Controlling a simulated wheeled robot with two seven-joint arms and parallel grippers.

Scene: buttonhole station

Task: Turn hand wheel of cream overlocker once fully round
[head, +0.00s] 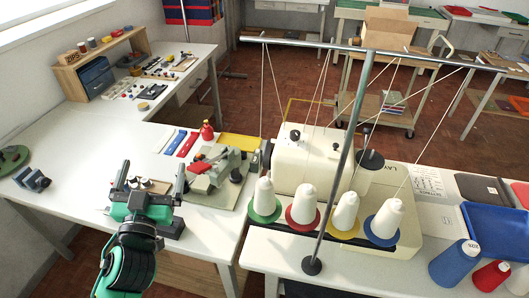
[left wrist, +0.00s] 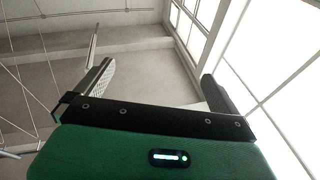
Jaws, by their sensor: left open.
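The cream overlocker (head: 305,160) stands on the white table right of centre in the head view. A dark round part at its left side, seemingly the hand wheel (head: 266,154), is partly hidden by the machine beside it. My left gripper (head: 153,168) is left of it, well apart, with its two dark fingers spread and nothing between them. In the left wrist view the open fingers (left wrist: 155,75) point up toward ceiling and windows; no overlocker body shows there. My right gripper is not in view.
A grey-green machine with a red part (head: 215,168) stands between my left gripper and the overlocker. White thread cones (head: 303,200) stand in front of the overlocker, below a metal thread stand (head: 345,170). A red bottle (head: 207,130) is behind. The left table (head: 95,150) has clear room.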

